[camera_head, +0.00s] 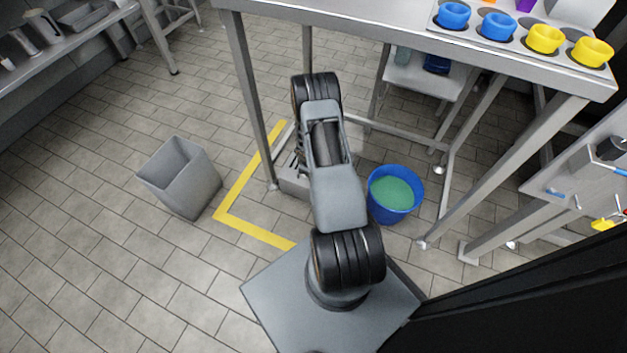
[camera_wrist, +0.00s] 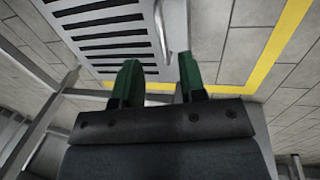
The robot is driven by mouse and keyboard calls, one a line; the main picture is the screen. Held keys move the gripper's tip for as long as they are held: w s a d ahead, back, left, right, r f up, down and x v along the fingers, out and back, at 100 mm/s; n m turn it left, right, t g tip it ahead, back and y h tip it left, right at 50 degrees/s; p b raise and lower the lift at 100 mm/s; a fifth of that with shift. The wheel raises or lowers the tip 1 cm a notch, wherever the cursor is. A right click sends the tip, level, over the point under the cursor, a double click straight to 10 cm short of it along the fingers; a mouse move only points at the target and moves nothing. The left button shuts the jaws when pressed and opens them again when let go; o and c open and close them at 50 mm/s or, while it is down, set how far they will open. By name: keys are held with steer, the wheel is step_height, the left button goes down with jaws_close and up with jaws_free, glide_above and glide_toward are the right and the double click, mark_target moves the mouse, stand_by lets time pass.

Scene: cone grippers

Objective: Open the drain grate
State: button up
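The drain grate (camera_wrist: 105,35) is a light grey metal panel with rows of dark slots, in the upper part of the wrist view. A slim metal handle (camera_wrist: 160,28) runs along its right side. My gripper (camera_wrist: 159,62) has two green fingers spread apart, with nothing held between them. The handle's near end shows between the fingertips in the picture; I see no contact, and the remaining distance is hard to tell. In the head view, only part of the grate (camera_head: 292,183) shows beside my arm. My arm hides the gripper there.
Yellow tape (camera_head: 235,187) marks the floor around the grate. A grey bin (camera_head: 180,177) stands to the left, and a blue bucket (camera_head: 394,197) with green liquid to the right. A metal table (camera_head: 400,50) with legs stands over this area.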

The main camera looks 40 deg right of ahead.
steer(key=f, duration=0.2)
steer(key=d+f+b, duration=0.1)
steer(key=f, duration=0.2)
steer(key=f+b, duration=0.1)
steer(key=f, duration=0.1)
steer(key=shift+w+d+f, duration=0.15)
steer(key=shift+w+f, duration=0.2)
jaws_close()
